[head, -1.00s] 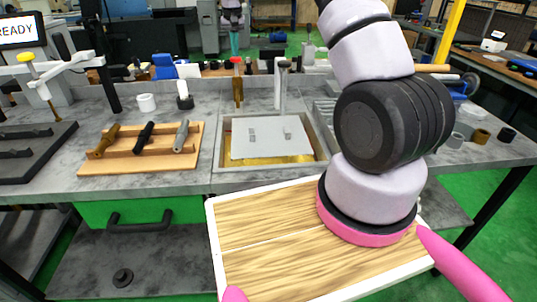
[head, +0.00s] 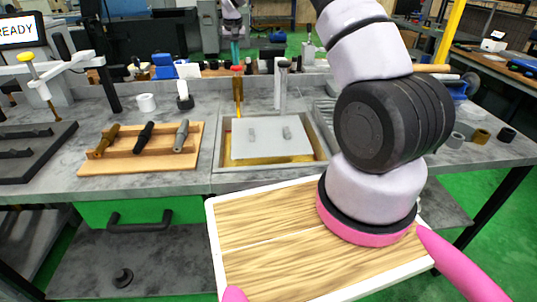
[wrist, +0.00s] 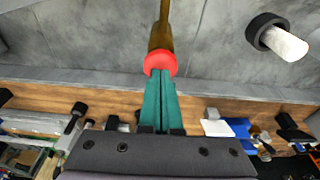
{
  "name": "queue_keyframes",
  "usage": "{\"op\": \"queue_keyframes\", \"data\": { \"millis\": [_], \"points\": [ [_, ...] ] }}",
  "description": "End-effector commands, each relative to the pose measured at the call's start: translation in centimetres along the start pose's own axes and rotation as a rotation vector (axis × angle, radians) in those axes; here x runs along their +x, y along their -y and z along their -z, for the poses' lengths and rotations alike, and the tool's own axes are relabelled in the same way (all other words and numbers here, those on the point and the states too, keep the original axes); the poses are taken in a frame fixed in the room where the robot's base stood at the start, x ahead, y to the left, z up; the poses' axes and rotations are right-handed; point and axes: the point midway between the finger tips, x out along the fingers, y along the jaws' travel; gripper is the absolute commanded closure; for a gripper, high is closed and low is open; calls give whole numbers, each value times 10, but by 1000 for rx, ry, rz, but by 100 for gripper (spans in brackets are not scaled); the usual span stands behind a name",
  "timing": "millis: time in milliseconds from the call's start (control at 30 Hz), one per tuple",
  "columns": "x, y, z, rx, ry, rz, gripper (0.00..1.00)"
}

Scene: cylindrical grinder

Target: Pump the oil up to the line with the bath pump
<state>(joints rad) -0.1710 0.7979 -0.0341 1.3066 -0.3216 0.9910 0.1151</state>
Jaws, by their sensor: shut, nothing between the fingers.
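The bath pump is an upright brass-coloured body (head: 239,95) with a red knob (head: 237,69) on top, at the back left corner of the oil bath. The red knob also shows in the wrist view (wrist: 160,64), with the brass part beyond it. My gripper (head: 236,62) is shut and empty, its teal fingers pointing down onto the knob. In the wrist view the fingertips (wrist: 160,74) meet the knob's edge. The bath (head: 222,150) is a sunken metal tank with yellow oil (head: 265,159) along its front. A pale plate (head: 266,138) covers most of it. I cannot make out a line.
A grey pipe (head: 283,90) stands behind the bath, right of the pump. A wooden rack (head: 100,168) with several handled tools lies to the left.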

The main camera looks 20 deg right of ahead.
Motion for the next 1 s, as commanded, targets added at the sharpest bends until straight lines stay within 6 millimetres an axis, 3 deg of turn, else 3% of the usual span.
{"op": "queue_keyframes", "data": {
  "millis": [367,1000],
  "points": [
    [1,0,-1,1,4,-1,100],
    [-38,0,7,1,2,-1,100]
  ]
}}
